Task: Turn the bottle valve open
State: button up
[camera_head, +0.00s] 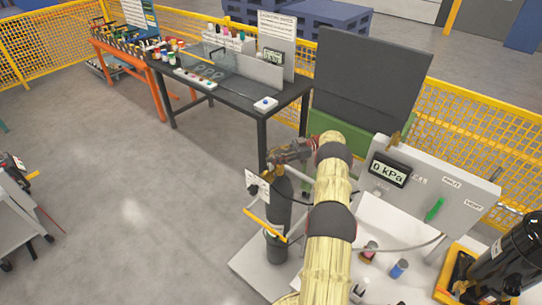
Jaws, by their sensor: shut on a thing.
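A dark grey gas bottle (279,212) stands upright at the centre of the view, beside a thin metal frame with a yellow bar. My arm comes up from the bottom and bends over towards the bottle's top. My gripper (283,157) is at the top of the bottle, shut on the bottle valve. The valve is mostly hidden by the fingers, so its turn position does not show. The gauge display (390,170) on the grey panel reads 0 kPa.
The grey panel (460,183) with a green handle (434,209) stands right of my arm. A white surface below it carries a hose and small coloured parts. A black bottle (510,258) lies tilted at far right. A black workbench (232,98) stands behind.

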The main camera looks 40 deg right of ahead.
jog(key=shift+r, duration=0.15)
jog(key=o, duration=1.3)
jog(key=shift+o, duration=0.5)
jog(key=t+b, duration=0.1)
jog(key=b, duration=0.2)
jog(key=shift+w+f+m+h+b, duration=0.1)
jog(key=shift+f+m+h+b, duration=0.2)
jog(key=shift+f+m, duration=0.1)
jog(key=t+b, duration=0.1)
jog(key=b, duration=0.1)
jog(key=m+t+h+b, duration=0.1)
jog(key=b, duration=0.2)
jog(key=shift+w+d, duration=0.15)
jog(key=shift+w, duration=0.05)
jog(key=shift+w+m+b, duration=0.1)
jog(key=shift+m+b, duration=0.2)
jog(key=shift+b, duration=0.2)
